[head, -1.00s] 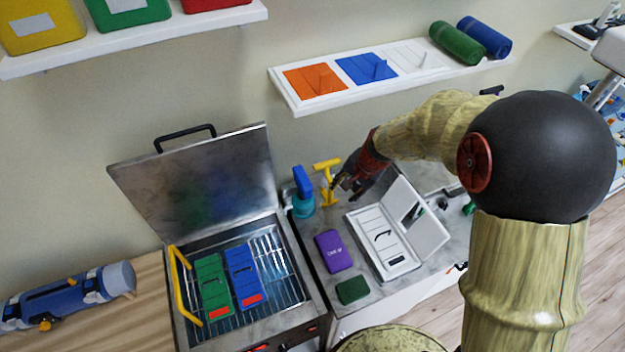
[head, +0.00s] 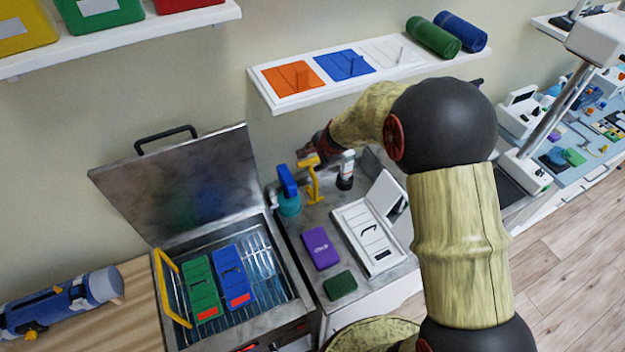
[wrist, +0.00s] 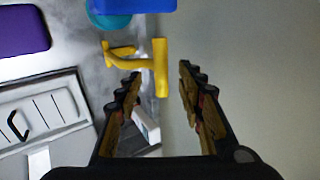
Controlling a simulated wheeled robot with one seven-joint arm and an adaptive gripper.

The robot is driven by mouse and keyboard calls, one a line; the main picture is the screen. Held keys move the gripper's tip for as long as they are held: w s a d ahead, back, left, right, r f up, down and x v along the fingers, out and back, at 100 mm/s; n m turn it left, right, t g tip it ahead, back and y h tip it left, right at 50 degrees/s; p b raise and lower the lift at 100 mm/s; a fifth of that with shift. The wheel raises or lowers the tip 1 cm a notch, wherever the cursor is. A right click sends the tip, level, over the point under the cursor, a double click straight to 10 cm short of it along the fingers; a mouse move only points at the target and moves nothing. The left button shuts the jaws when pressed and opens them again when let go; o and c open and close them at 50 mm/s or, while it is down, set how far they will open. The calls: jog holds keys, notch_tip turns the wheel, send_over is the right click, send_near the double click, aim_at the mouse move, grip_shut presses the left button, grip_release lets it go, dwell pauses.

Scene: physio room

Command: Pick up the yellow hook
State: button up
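The yellow hook (head: 313,184) stands on the grey counter beside a teal and blue bottle, with a crossbar at its top. In the wrist view the hook (wrist: 160,66) shows its crossbar just ahead of the fingertips, in line with the gap and close to the left finger. My gripper (wrist: 160,84) is open, with nothing held between its fingers. In the head view my gripper (head: 314,153) is at the hook's top, on its far side, partly hidden by the arm. I cannot tell whether it touches the hook.
The teal and blue bottle (head: 288,190) is close on the left; a white and dark bottle (head: 345,172) is close on the right. A white case (head: 365,238), a purple box (head: 320,248) and a green block (head: 340,285) lie in front. A shelf (head: 285,105) hangs above.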

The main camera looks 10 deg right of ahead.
aim_at(309, 161)
jog(key=x, duration=0.4)
jog(key=shift+w+a+f, duration=0.1)
jog(key=shift+w+a, duration=0.05)
jog(key=shift+a, duration=0.1)
jog(key=shift+c, duration=0.5)
grip_shut()
